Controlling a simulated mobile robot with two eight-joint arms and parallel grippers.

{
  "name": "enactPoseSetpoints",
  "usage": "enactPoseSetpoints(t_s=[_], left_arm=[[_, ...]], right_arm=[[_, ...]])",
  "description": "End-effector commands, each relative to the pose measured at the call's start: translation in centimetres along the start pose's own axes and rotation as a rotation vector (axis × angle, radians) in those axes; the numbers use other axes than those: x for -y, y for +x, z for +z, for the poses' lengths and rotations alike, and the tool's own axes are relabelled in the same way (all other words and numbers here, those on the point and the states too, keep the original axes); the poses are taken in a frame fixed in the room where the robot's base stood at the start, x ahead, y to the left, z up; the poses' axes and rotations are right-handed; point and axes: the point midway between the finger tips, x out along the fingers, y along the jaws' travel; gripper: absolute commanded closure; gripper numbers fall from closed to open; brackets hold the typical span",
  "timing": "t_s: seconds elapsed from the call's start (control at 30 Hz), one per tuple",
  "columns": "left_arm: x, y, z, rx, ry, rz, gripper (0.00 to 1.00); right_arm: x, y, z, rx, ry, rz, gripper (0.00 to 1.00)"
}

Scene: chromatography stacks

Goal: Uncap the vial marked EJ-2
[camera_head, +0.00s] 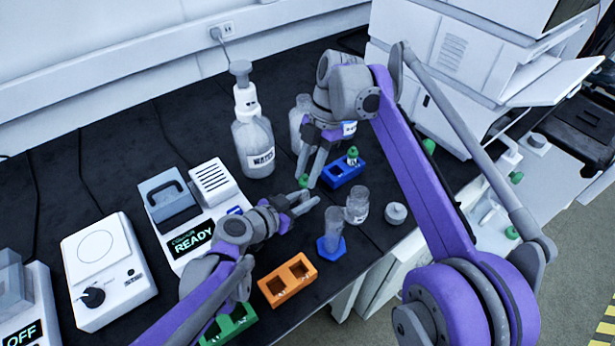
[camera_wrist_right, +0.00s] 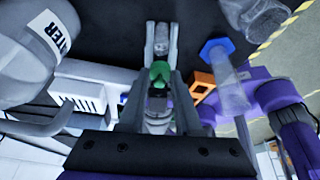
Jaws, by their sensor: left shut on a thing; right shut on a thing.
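A small vial with a green cap (camera_head: 304,181) is between my two grippers above the bench; its mark is too small to read. My right gripper (camera_head: 309,178) reaches down from above and is shut on the green cap, which also shows between its fingers in the right wrist view (camera_wrist_right: 159,72). My left gripper (camera_head: 305,203) comes in from the left and is shut just below the cap on the vial's body, which its fingers mostly hide. I cannot tell whether cap and vial are apart.
A blue rack (camera_head: 343,174) with a green-capped vial (camera_head: 352,156) stands behind. A glass jar (camera_head: 358,206), a cylinder on a blue base (camera_head: 333,240) and an orange rack (camera_head: 288,280) stand nearby. A water bottle (camera_head: 253,145) and a READY instrument (camera_head: 205,225) are left.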

Motion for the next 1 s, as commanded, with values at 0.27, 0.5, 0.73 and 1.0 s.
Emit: enactPoseSetpoints(t_s=[0.27, 0.5, 0.73, 1.0], left_arm=[[0.0, 0.0, 0.0, 0.000, 0.000, 0.000, 1.00], [0.0, 0.0, 0.0, 0.000, 0.000, 0.000, 0.46], [0.0, 0.0, 0.0, 0.000, 0.000, 0.000, 0.35], [0.1, -1.3, -0.1, 0.000, 0.000, -0.002, 0.35]], right_arm=[[0.0, -1.4, -0.6, 0.000, 0.000, 0.000, 1.00], [0.0, -1.4, -0.6, 0.000, 0.000, 0.000, 1.00], [0.0, -1.4, -0.6, 0.000, 0.000, 0.000, 1.00], [0.0, -1.8, -0.8, 0.001, 0.000, 0.001, 1.00]])
